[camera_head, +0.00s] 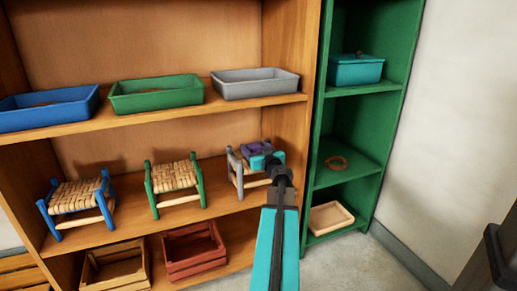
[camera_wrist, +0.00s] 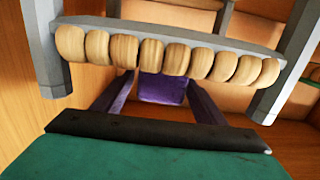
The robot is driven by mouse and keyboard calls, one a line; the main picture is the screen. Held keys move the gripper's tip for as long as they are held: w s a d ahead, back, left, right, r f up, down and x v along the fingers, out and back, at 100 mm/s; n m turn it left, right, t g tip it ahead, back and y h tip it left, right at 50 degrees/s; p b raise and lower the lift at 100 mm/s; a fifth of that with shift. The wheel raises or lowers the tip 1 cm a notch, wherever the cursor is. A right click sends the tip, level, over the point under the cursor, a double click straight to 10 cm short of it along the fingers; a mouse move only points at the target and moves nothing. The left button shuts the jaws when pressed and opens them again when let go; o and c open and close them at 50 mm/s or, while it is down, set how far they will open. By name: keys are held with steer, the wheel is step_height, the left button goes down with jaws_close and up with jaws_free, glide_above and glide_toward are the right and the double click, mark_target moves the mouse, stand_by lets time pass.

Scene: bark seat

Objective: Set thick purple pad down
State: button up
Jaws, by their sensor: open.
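A thick purple pad (camera_head: 253,148) shows at the top of the grey stool (camera_head: 236,170), on the middle shelf at the right. In the wrist view the purple pad (camera_wrist: 161,90) lies between and beyond my two dark purple fingers, beside the stool's grey rail (camera_wrist: 180,30) with its rounded woven strips. My gripper (camera_head: 262,156) reaches in at the stool from the front. Its fingers are open, with gaps to the pad's sides. The gripper hides part of the stool and pad. I cannot tell whether the pad rests fully on the seat.
A green stool (camera_head: 174,177) and a blue stool (camera_head: 76,197) stand to the left on the shelf. Blue, green and grey trays (camera_head: 254,84) sit above. Wooden crates (camera_head: 193,251) are below. A green cabinet (camera_head: 322,150) adjoins on the right.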

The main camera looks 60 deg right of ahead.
mark_target(258, 149)
steer(key=shift+s+r, duration=0.1)
steer(key=p+v, duration=0.1)
steer(key=v, duration=0.7)
steer(key=shift+a, duration=0.15)
steer(key=shift+s, duration=0.3)
steer(key=shift+w+d+b, duration=0.1)
steer(key=shift+d+b, duration=0.1)
steer(key=shift+b, duration=0.85)
steer(key=b, duration=0.4)
steer(key=shift+s+a, duration=0.25)
steer(key=b+v, duration=0.1)
steer(key=b, duration=0.6)
steer(key=shift+s+a, duration=0.15)
steer(key=shift+s, duration=0.2)
steer(key=shift+s+a+r+b, duration=0.15)
steer(key=shift+b, duration=0.5)
